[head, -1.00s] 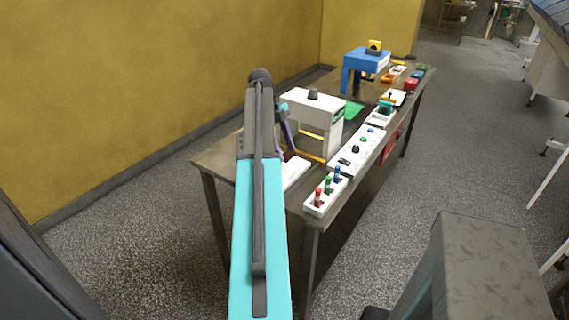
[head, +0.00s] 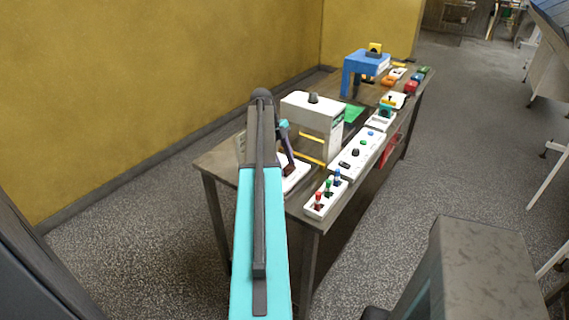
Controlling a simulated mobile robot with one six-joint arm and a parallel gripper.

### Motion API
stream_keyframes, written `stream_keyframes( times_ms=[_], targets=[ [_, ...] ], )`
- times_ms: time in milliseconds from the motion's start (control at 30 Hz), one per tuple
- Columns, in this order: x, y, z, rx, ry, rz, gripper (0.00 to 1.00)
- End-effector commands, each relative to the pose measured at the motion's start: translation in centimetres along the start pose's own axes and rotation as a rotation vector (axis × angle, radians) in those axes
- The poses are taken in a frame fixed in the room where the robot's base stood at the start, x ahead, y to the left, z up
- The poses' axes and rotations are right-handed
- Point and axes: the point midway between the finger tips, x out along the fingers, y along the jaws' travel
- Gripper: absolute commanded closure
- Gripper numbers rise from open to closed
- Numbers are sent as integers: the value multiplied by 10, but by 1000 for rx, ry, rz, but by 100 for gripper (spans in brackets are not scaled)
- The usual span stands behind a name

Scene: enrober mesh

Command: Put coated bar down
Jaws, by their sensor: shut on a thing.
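My gripper (head: 288,158) shows just right of my turquoise and grey arm, partly hidden behind it. It is shut on a small dark brown coated bar (head: 289,170). The bar is at or just above a white board (head: 297,182) at the near left end of the table. I cannot tell whether the bar touches the board. My arm hides the board's left part.
A white arch-shaped machine (head: 312,108) stands just behind my gripper on the wooden table (head: 222,163). To its right are a white control panel (head: 356,150) and a rack with red, green and blue pegs (head: 325,195). A blue machine (head: 365,62) stands farther back.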

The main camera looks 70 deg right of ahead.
Motion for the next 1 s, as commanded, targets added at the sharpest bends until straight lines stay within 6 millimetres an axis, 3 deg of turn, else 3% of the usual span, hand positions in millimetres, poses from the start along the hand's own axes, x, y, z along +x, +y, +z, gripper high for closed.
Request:
stream_keyframes(
  times_ms=[467,500,600,1000],
  targets=[
    [6,0,2,1,0,1,65],
    [6,0,2,1,0,1,49],
    [6,0,2,1,0,1,34],
    [3,-1,0,1,0,1,34]
  ],
)
